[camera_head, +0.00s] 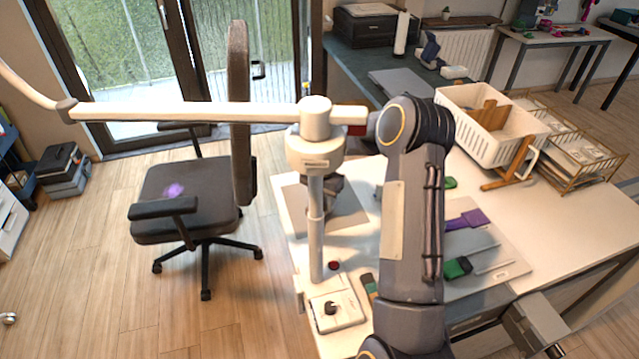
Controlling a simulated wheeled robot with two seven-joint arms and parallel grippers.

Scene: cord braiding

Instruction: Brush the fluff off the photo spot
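A grey square sheet (346,222), which may be the photo spot, lies on the white table under the lamp post. I cannot make out fluff on it. My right arm rises at the middle of the view and bends over towards the lamp. A dark shape, likely my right gripper (338,188), shows partly behind the lamp post, over the sheet. Its fingers and anything in them are hidden. My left gripper is not in view. No brush can be clearly identified. A small green-and-brown item (369,285) lies near the lamp base.
The white lamp (316,225) stands close to my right arm, its long boom reaching left. A grey mat (505,262) holds purple (465,220) and green (457,267) pieces. A white basket (480,135) and wire trays (572,160) stand behind. An office chair (180,215) bears a purple patch.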

